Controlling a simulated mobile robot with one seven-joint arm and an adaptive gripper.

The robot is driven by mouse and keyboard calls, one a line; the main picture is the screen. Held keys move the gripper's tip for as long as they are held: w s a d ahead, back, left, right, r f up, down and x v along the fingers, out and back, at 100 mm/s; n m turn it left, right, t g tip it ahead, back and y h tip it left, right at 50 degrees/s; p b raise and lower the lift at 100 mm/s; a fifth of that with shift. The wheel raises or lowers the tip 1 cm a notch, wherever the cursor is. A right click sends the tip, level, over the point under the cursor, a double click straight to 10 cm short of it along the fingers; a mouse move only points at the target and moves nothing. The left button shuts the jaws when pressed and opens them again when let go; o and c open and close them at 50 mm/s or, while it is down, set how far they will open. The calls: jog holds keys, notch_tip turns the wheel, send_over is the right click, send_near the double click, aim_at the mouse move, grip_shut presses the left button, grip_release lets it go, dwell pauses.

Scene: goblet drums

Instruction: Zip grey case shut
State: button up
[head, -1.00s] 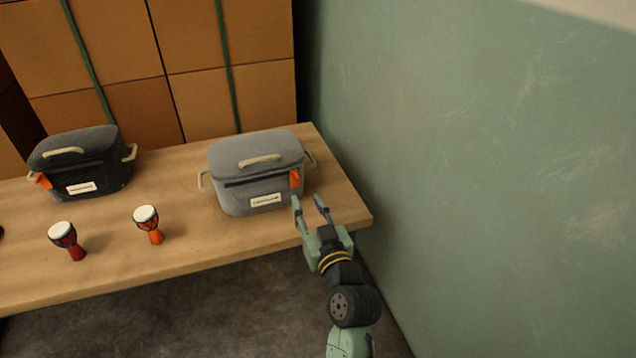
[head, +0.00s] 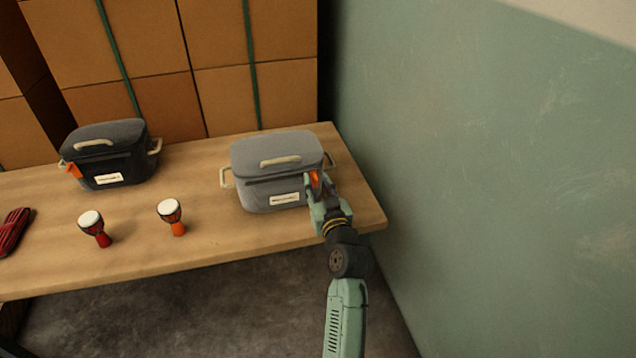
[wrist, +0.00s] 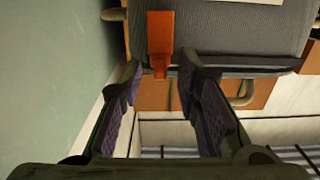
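The grey case (head: 272,190) stands upright on the table near its right end, with a pale top handle and a white front label. A dark line runs along its front below the lid. Its orange pull tab (head: 315,181) is at the right end of the front. My gripper (head: 314,183) is at this tab and partly hides it in the head view. In the wrist view the orange tab (wrist: 161,35) hangs from the case, between and just beyond my fingertips (wrist: 160,68). The fingers are apart, with a gap either side of the tab.
A black case (head: 108,160) with an orange tab stands at the left. Two small goblet drums, one red (head: 98,229) and one orange (head: 172,217), stand between the cases, nearer the front. A dark red bundle (head: 12,231) lies far left. A green wall (head: 450,180) is close on the right.

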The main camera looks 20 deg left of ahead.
grip_shut()
dwell(0.3)
dwell(0.6)
